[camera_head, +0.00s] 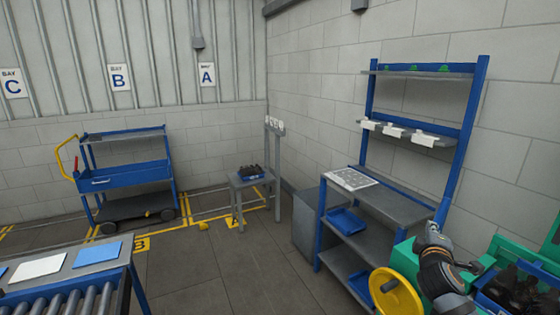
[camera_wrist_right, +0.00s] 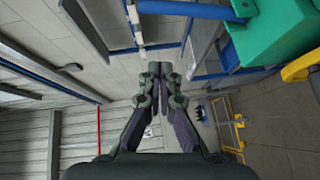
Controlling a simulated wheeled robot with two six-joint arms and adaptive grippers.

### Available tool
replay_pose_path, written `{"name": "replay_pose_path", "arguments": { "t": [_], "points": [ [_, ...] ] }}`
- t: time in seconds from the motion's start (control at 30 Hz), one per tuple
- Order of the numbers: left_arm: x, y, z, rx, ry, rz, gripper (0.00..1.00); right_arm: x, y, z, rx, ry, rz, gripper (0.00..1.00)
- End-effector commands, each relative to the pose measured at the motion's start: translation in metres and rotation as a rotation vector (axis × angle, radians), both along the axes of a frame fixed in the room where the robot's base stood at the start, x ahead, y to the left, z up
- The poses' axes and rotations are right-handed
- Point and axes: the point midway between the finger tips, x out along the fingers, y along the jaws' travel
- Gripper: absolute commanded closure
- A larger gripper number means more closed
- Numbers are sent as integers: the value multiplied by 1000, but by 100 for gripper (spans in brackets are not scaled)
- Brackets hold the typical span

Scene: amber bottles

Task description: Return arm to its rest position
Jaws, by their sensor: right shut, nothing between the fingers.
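My right arm rises from the bottom right of the head view. My right gripper (camera_head: 433,232) is in front of the blue-framed shelf rack (camera_head: 465,135), near the green machine with a yellow wheel (camera_head: 397,290). In the right wrist view the two fingers of my right gripper (camera_wrist_right: 160,70) meet at the tips, with nothing between them. My left gripper is in neither view.
A blue crate (camera_head: 482,298) with dark items sits close to my right arm. A stool (camera_head: 240,184) carries a small blue tray of dark items. A blue cart (camera_head: 124,174) and a roller conveyor (camera_head: 75,298) stand left. Open floor lies between.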

Motion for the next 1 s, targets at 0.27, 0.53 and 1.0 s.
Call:
{"name": "replay_pose_path", "arguments": {
  "t": [0.27,0.53,1.0],
  "points": [
    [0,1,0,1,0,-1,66,-121,104,-175,660,254,-117,100],
    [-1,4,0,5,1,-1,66,-219,166,-234,1010,424,-292,100],
    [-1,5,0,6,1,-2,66,-287,204,-321,1242,575,-496,100]
  ]
}}
